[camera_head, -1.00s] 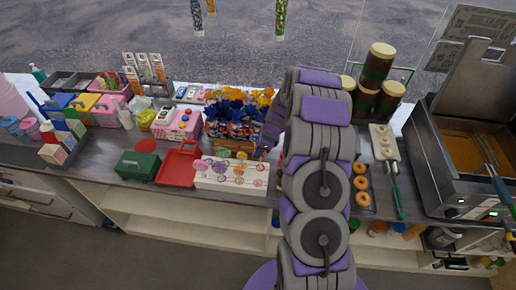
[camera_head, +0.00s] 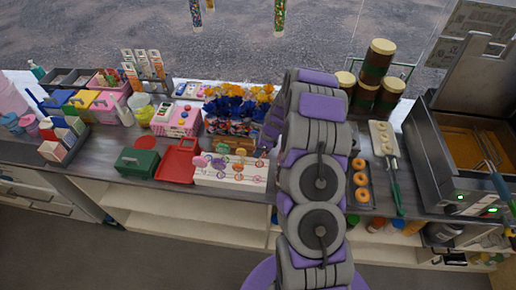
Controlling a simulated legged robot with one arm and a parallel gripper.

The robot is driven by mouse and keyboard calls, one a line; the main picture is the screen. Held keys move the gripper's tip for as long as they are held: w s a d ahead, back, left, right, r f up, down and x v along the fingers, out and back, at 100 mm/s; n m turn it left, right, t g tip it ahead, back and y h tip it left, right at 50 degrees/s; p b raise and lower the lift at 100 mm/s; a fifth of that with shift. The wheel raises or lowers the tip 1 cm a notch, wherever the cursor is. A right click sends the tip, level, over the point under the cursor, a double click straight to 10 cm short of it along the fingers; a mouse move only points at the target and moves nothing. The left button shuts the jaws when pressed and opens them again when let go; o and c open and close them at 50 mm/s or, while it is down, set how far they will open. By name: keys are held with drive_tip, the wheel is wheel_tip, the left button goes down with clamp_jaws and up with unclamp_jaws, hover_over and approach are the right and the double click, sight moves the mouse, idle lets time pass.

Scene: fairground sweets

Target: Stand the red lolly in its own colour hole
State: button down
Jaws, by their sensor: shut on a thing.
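The white lolly stand (camera_head: 229,180) is on the counter left of my arm, with several small round lollies standing in it in purple, pink, green and orange tones. The colours of its holes are too small to make out. My gripper (camera_head: 264,152) points down at the stand's right back end, partly hidden by my own arm. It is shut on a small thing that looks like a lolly. Its colour is not clear, and I cannot tell whether its stick touches the stand.
A red tray (camera_head: 177,163) and a green box (camera_head: 136,162) are left of the stand. Blue and orange wrapped sweets (camera_head: 238,108) crowd behind it. Doughnuts on a tray (camera_head: 361,181) and a fryer (camera_head: 462,165) are to the right. The counter's front edge runs close below the stand.

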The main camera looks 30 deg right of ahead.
drive_tip(key=shift+f, duration=0.2)
drive_tip(key=c, duration=0.9)
unclamp_jaws()
drive_tip(key=shift+o, duration=0.4)
drive_tip(key=o, duration=0.5)
wheel_tip(320, 180, up, 9)
drive_tip(key=p, duration=0.6)
drive_tip(key=shift+r+p, duration=0.1)
drive_tip(key=shift+p, duration=0.3)
